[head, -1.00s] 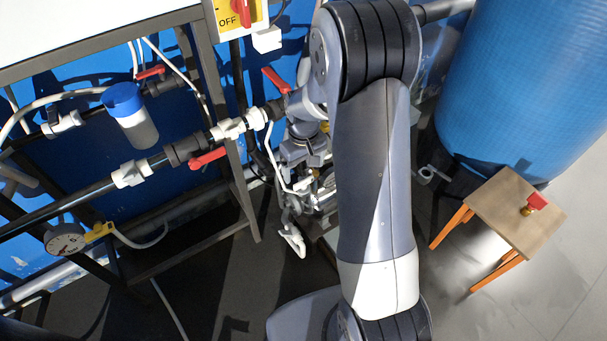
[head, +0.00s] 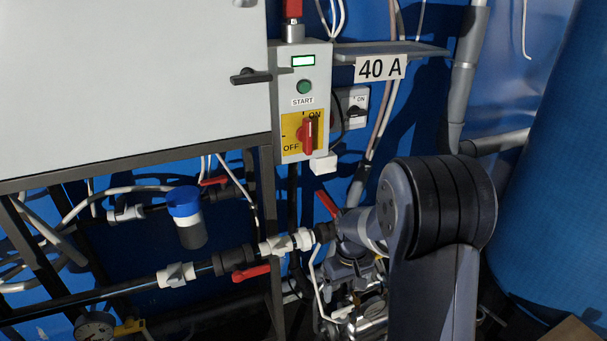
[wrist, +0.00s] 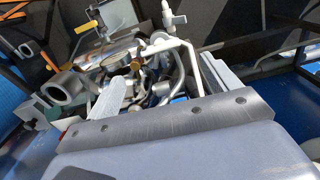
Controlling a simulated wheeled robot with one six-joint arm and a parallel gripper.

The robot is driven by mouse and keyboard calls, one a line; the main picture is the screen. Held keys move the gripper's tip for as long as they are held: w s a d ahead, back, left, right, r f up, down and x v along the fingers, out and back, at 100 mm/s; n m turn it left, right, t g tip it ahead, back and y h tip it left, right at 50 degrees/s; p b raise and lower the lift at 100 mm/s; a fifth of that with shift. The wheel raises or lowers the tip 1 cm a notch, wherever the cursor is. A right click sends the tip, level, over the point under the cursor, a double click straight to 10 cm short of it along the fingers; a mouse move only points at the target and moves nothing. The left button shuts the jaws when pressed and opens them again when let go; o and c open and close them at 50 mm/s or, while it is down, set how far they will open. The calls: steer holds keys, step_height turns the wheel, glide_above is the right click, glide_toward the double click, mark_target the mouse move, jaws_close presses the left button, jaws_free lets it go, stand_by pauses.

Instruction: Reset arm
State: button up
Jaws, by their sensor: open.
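My arm's thick grey link with black ribbed bands (head: 440,205) rises at the lower right of the head view and hides part of what is behind it. In the wrist view my gripper (wrist: 158,88) shows beyond a broad grey bolted plate. Two pale finger-like parts stand apart, one left and one right, with no held object visible between them. Behind them are pipes, a grey ring-shaped fitting (wrist: 68,90) and metal parts. In the head view the gripper is not clear among the grey fittings beside the arm.
A control box (head: 302,100) with a green START button and a red ON/OFF switch (head: 307,136) hangs beside a white cabinet (head: 130,85). Pipes with red-handled valves (head: 251,273) run close left of my arm. A large blue tank (head: 555,180) stands at the right.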

mark_target(344, 309)
step_height(344, 309, down, 9)
steer(key=shift+s+r+b, duration=0.1)
steer(key=shift+r+b, duration=0.1)
steer(key=shift+b, duration=0.15)
steer(key=shift+r+n, duration=0.1)
steer(key=shift+n, duration=0.2)
steer(key=shift+n+p, duration=0.4)
steer(key=shift+n, duration=0.3)
